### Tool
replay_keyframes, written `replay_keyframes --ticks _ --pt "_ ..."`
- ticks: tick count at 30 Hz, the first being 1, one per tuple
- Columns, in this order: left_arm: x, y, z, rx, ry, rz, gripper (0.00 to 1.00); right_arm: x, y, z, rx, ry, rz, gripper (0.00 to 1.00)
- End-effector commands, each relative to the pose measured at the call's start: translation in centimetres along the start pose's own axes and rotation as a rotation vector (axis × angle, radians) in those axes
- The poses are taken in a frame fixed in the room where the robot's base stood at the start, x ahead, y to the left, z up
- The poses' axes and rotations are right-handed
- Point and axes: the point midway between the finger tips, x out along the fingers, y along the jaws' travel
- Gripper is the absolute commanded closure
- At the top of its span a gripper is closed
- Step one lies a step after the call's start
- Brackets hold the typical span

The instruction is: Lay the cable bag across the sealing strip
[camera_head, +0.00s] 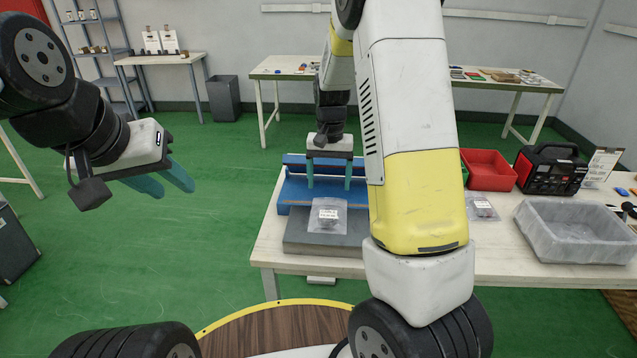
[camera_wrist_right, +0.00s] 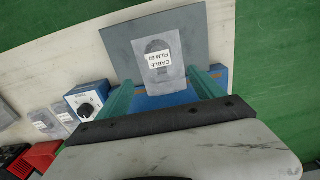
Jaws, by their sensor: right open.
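The cable bag (camera_head: 327,216), clear with a white label, lies flat on the grey plate (camera_head: 298,232). Its far end overlaps the front of the blue sealer (camera_head: 290,190). A thin brownish sealing strip (camera_head: 298,203) runs along the sealer's front, level with that end; exact overlap is hard to tell. The bag also shows in the right wrist view (camera_wrist_right: 160,62), beyond the fingertips. My right gripper (camera_head: 329,186) is open and empty over the sealer, fingers pointing down just behind the bag. My left gripper (camera_head: 166,184) hangs open and empty left of the table.
A red bin (camera_head: 487,168), a black and red device (camera_head: 549,170) and a grey tray (camera_head: 576,232) stand right on the table. More bags (camera_head: 481,207) lie right of my right arm, which hides the table's middle. A blue dial box (camera_wrist_right: 88,100) stands beside the sealer.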

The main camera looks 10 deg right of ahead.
Motion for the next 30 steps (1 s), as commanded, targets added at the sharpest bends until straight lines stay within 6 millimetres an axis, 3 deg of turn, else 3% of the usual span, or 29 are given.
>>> replay_keyframes --ticks 7,11,15,21,25,30 --pt "0.0 0.0 0.0 0.0 0.0 0.0 0.64 -2.8 0.1 0.5 -0.005 0.01 -0.019 0.23" --pt "0.0 0.0 0.0 0.0 0.0 0.0 0.64 -6.3 0.4 2.6 -0.028 0.05 -0.083 0.23" --pt "0.0 0.0 0.0 0.0 0.0 0.0 0.64 -11.2 1.1 6.5 -0.08 0.126 -0.171 0.23" --pt "0.0 0.0 0.0 0.0 0.0 0.0 0.64 -16.6 2.4 13.1 -0.173 0.26 -0.253 0.23" --pt "0.0 0.0 0.0 0.0 0.0 0.0 0.64 -18.7 3.3 17.5 -0.233 0.358 -0.275 0.23" --pt "0.0 0.0 0.0 0.0 0.0 0.0 0.64 -19.6 4.2 21.8 -0.294 0.462 -0.271 0.23"
